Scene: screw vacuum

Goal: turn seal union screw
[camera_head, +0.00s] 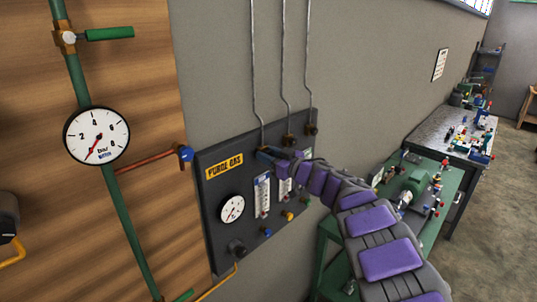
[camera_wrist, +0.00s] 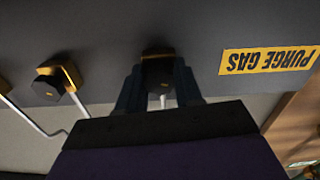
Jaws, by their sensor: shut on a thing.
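The seal union screw (camera_wrist: 158,68) appears to be the dark nut with a brass top in the middle of the wrist view, with a thin pale tube running from it. My gripper (camera_wrist: 158,88) has one finger on each side of this nut and is shut on it. In the head view my gripper (camera_head: 268,153) is at the top edge of the dark purge gas panel (camera_head: 222,190), at the foot of the leftmost tube (camera_head: 254,80). The fingers and wrist hide the nut there.
Two similar fittings sit to the right, one (camera_head: 290,139) close to my gripper. The yellow PURGE GAS label (camera_head: 225,166) is left of it. Below are a dial gauge (camera_head: 231,208), a flowmeter (camera_head: 262,195) and coloured knobs. A green bench (camera_head: 448,190) stands right.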

